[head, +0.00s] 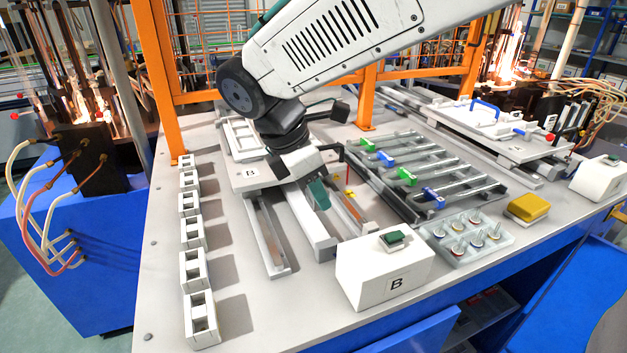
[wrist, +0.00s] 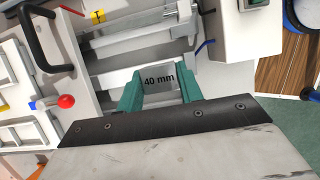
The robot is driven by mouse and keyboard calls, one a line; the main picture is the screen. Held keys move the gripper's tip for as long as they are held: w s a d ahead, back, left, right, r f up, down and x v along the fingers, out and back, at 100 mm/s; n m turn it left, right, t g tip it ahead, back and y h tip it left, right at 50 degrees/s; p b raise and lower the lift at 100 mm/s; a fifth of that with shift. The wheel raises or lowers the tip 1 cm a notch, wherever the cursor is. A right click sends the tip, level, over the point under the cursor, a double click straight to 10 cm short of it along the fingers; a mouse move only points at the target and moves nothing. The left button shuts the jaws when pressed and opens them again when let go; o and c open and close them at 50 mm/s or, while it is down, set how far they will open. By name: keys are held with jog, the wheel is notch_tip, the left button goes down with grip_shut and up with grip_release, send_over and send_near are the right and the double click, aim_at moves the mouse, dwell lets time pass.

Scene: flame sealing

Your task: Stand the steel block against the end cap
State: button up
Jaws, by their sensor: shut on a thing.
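My gripper (head: 318,195) points down over the white rails in the middle of the table, with one green finger showing. In the wrist view, the green fingers of my gripper (wrist: 158,88) are shut on the steel block (wrist: 158,80), a pale block marked "40 mm". The block sits between the fingers, over or near a white rail (wrist: 130,50); I cannot tell whether it touches the rail. In the head view the block is not clearly visible behind the finger. I cannot make out the end cap for certain in either view.
A white box marked B (head: 372,275) with a green button stands close in front. A dark rack of rods (head: 425,170) lies to the right, with a tray of studs (head: 447,258) and a yellow pad (head: 528,207) nearby. Several white blocks (head: 193,235) line the left side.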

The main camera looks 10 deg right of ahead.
aim_at(322, 229)
jog(key=shift+f, duration=2.9)
jog(key=shift+f, duration=0.25)
jog(key=o, duration=1.3)
jog(key=shift+s, duration=0.1)
